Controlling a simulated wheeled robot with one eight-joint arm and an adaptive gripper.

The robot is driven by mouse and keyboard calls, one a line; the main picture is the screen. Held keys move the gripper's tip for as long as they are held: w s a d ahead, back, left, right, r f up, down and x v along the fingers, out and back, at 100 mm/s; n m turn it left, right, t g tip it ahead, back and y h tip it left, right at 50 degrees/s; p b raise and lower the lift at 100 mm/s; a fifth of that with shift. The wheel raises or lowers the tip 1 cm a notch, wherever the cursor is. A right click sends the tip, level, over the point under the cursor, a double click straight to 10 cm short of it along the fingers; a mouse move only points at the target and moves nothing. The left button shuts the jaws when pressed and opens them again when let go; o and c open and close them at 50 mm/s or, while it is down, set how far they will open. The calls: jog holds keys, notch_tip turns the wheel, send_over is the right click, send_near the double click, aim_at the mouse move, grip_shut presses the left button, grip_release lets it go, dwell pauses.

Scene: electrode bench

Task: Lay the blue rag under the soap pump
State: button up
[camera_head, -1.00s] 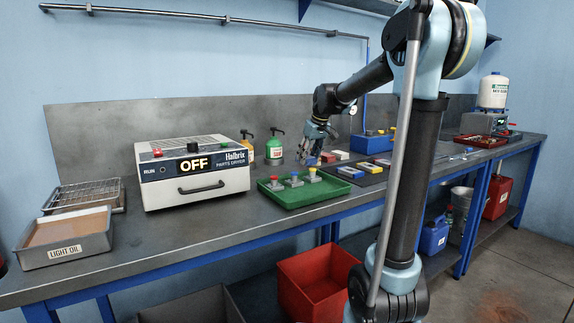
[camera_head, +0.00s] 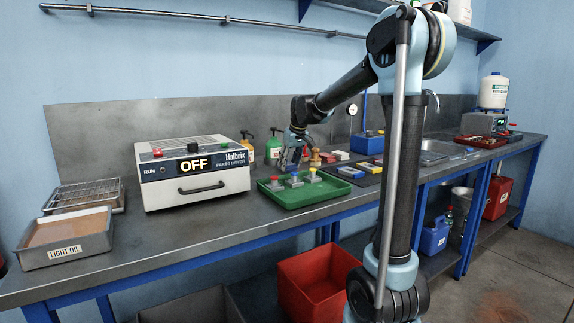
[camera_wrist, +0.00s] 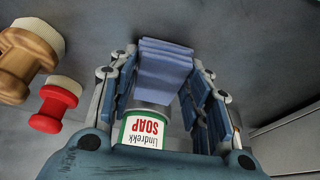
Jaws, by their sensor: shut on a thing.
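The blue rag (camera_wrist: 165,68) is folded in layers between my gripper's fingertips in the wrist view. My gripper (camera_wrist: 165,80) is shut on it. In the head view my gripper (camera_head: 291,163) points down behind the green tray, in front of the back panel. The green soap pump (camera_head: 273,147) stands upright just left of and behind it, partly covered by it. In the wrist view its white label (camera_wrist: 145,131) reads SOAP upside down, between the fingers and close to the rag. My palm hides its upper part. I cannot tell whether the rag touches it.
The parts dryer (camera_head: 193,176) stands left and a yellow pump bottle (camera_head: 248,146) beside the soap. The green tray (camera_head: 292,202) with several knobbed pieces lies in front. A wooden-handled piece (camera_wrist: 28,58) and a red one (camera_wrist: 55,106) stand near my gripper.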

jog(key=o, duration=1)
jog(key=shift+f, duration=0.1)
jog(key=v, duration=1.2)
jog(key=shift+s, duration=0.1)
